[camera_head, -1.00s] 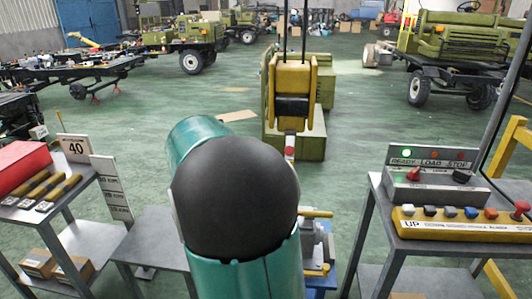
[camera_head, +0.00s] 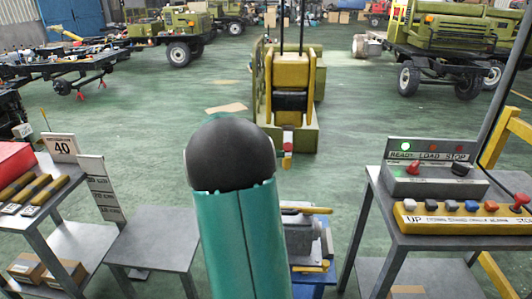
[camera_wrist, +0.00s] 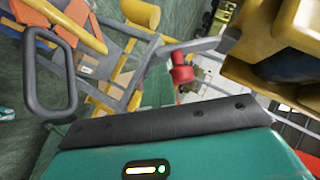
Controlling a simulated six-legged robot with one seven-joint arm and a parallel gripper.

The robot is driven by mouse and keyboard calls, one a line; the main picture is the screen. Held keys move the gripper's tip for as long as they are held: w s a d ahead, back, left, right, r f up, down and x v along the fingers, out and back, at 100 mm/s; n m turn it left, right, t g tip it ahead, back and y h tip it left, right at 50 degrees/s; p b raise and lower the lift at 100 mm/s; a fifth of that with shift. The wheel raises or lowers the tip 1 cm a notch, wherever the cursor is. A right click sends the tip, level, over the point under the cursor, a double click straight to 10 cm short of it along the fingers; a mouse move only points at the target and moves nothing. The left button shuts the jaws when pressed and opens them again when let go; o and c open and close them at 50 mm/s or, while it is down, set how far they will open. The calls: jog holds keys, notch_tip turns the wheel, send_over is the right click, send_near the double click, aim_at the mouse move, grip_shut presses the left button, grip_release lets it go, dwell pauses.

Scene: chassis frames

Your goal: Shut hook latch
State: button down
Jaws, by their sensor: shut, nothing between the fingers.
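A yellow hook block (camera_head: 290,82) hangs on two dark cables ahead of me. A red collar (camera_head: 288,140) and a small yellow piece hang below it. In the wrist view the yellow block (camera_wrist: 285,45) fills the upper right, and a red part (camera_wrist: 182,72) sits by a grey bar. I cannot make out the latch for certain or whether it is closed. My gripper's teal hand (camera_wrist: 170,152) fills the bottom of the wrist view. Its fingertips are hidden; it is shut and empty. In the head view my teal arm hides the hand.
A control box (camera_head: 430,180) and a yellow button pendant (camera_head: 460,218) stand on the right table. A left table holds a red box and rods. A dark grey loop (camera_wrist: 50,75) shows left in the wrist view.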

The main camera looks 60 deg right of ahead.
jog(key=shift+w+d+f, duration=0.15)
jog(key=shift+d+f, duration=0.25)
jog(key=shift+d, duration=0.2)
jog(key=shift+s+r, duration=0.2)
jog(key=shift+s, duration=0.05)
jog(key=shift+d, duration=0.2)
jog(key=w+d+f+m+h, duration=0.2)
jog(key=d+f+m+h, duration=0.1)
jog(key=d+f+h, duration=0.1)
jog(key=shift+h, duration=0.3)
jog(key=shift+w+f, duration=0.15)
jog(key=shift+w, duration=0.05)
dwell(0.4)
